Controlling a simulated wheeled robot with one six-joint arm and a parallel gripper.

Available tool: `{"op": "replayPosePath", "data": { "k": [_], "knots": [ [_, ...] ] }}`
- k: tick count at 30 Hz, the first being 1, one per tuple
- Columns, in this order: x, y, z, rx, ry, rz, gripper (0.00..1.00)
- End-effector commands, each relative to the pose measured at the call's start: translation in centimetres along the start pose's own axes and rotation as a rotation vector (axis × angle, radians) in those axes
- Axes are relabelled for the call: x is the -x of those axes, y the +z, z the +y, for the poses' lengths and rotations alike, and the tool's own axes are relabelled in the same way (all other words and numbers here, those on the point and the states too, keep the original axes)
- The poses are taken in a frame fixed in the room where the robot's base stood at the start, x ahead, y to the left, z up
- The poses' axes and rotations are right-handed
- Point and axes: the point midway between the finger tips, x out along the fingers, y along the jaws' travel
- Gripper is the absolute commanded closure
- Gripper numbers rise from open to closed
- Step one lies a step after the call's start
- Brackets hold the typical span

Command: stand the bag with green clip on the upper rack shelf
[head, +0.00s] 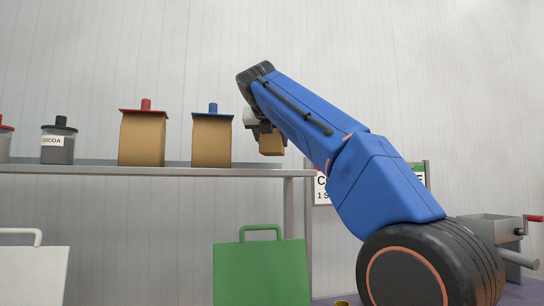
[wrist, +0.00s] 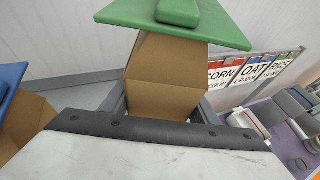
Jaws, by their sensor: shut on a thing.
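The bag with green clip is a brown bag (wrist: 165,85) under a wide green clip (wrist: 190,20), seen close up in the wrist view. My gripper (wrist: 163,108) is shut on the bag, with a dark finger on each side of it. In the head view my gripper (head: 258,128) is above the right end of the upper rack shelf (head: 150,170). A small brown part of the bag (head: 271,143) shows there, its lower edge slightly above the shelf line. My arm hides the rest, including the green clip. Contact with the shelf cannot be told.
A bag with blue clip (head: 212,140) stands just left of my gripper. A bag with red clip (head: 142,137) and a cocoa jar (head: 58,145) stand further left. A green handled panel (head: 262,272) is below. A sign and a grey hand-cranked machine (head: 490,228) are at right.

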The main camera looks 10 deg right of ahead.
Motion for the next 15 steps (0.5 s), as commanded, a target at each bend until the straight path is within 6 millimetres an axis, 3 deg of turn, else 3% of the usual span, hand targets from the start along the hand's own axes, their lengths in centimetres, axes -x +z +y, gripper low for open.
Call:
{"op": "replayPosePath", "data": {
  "k": [8,15],
  "knots": [
    [-0.5,-1.3,0.0,0.0,-0.001,-0.001,0.74],
    [-1.5,-3.7,0.0,0.001,-0.001,0.001,0.74]
  ]
}}
